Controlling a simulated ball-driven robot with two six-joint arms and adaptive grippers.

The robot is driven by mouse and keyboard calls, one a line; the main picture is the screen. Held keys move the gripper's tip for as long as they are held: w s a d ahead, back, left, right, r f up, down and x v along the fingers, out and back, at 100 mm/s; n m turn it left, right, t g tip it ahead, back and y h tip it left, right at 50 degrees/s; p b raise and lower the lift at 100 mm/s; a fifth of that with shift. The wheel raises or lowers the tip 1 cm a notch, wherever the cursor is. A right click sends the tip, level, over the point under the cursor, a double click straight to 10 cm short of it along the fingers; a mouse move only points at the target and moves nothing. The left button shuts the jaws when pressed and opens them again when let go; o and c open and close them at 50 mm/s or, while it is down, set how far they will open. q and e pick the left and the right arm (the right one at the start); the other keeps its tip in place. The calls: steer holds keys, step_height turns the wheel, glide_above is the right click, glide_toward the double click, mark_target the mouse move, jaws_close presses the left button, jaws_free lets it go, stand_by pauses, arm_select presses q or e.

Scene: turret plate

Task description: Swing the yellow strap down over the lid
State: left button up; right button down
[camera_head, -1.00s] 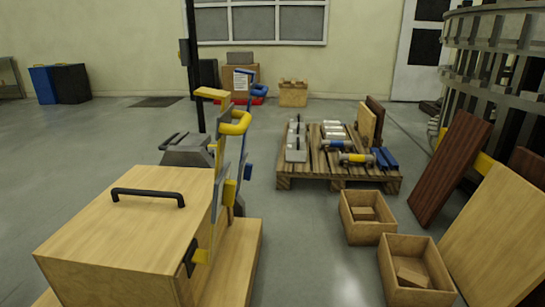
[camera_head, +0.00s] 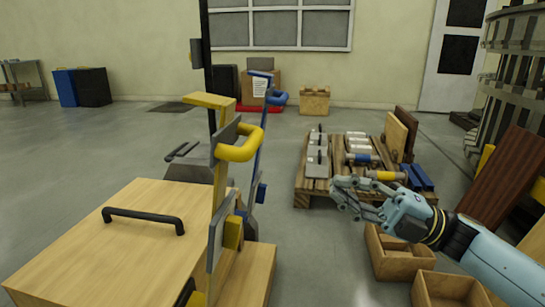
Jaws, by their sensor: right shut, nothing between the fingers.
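The yellow strap (camera_head: 209,101) stands upright at the right side of the wooden box, with a yellow bar on top and a curved yellow handle (camera_head: 241,146) sticking out to the right. The light wooden lid (camera_head: 130,240) lies flat on the box with a black handle (camera_head: 143,217) on it; nothing lies across it. My right gripper (camera_head: 337,190) has come in from the right and points left, shut and empty, well to the right of the strap and apart from it. My left gripper is not in view.
A blue upright lever (camera_head: 263,130) stands just behind the strap. A pallet (camera_head: 302,190) with metal parts lies beyond my right gripper. Open wooden boxes (camera_head: 395,262) stand below my right arm. The floor between the strap and my gripper is clear.

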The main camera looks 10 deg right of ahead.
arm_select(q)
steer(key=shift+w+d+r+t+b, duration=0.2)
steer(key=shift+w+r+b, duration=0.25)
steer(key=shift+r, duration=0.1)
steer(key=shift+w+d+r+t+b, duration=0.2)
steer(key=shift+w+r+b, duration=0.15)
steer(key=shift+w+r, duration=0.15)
arm_select(e)
steer(key=x, duration=1.2)
steer(key=shift+a+r, duration=0.2)
steer(key=shift+r, duration=0.05)
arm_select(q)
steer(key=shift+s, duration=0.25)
arm_select(e)
steer(key=shift+w+r, duration=0.1)
